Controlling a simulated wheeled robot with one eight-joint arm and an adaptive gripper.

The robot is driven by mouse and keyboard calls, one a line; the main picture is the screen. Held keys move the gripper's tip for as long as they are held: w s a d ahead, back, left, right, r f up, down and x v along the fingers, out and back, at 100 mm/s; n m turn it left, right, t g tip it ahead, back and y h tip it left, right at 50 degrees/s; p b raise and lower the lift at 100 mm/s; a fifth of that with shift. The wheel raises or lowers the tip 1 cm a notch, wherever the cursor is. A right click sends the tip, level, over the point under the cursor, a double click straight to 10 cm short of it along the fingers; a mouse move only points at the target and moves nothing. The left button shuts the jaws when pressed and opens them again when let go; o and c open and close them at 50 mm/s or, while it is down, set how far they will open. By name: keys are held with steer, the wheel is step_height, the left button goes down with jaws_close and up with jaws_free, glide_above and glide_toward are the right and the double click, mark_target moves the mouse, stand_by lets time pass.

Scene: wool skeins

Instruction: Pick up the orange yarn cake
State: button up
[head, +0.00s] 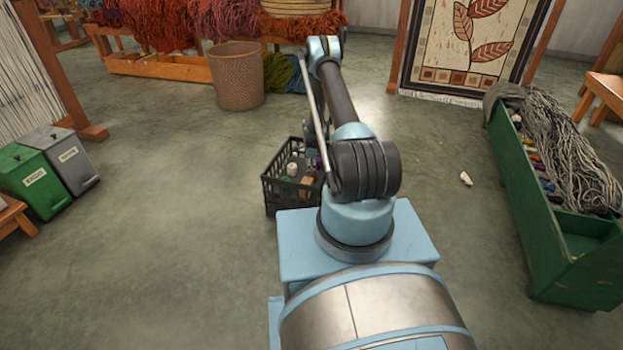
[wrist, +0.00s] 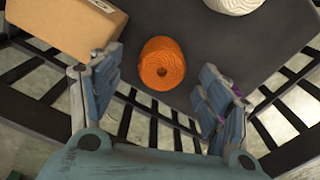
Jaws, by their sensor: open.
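The orange yarn cake (wrist: 161,63) is a small wound cylinder with a dark hole in its end. In the wrist view it lies on the dark floor of a black slatted crate (head: 283,196), close to the crate's slatted wall. My gripper (wrist: 158,95) is open, with one finger to the left and one to the right of the cake in the picture. The fingers look apart from it, and nothing is between their tips. I cannot tell the height left between them. In the head view my arm hides part of the crate, and I cannot make out the orange cake.
A cardboard box (wrist: 65,25) sits left of the cake, near the left finger. A white skein (wrist: 236,4) lies at upper right. Outside stand a green trough (head: 533,215) with grey yarn, a wicker basket (head: 237,78) and a green bin (head: 33,180).

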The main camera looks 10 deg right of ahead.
steer(key=shift+w+f, duration=0.15)
steer(key=shift+f, duration=1.85)
steer(key=shift+c, duration=0.5)
steer(key=c, duration=1.1)
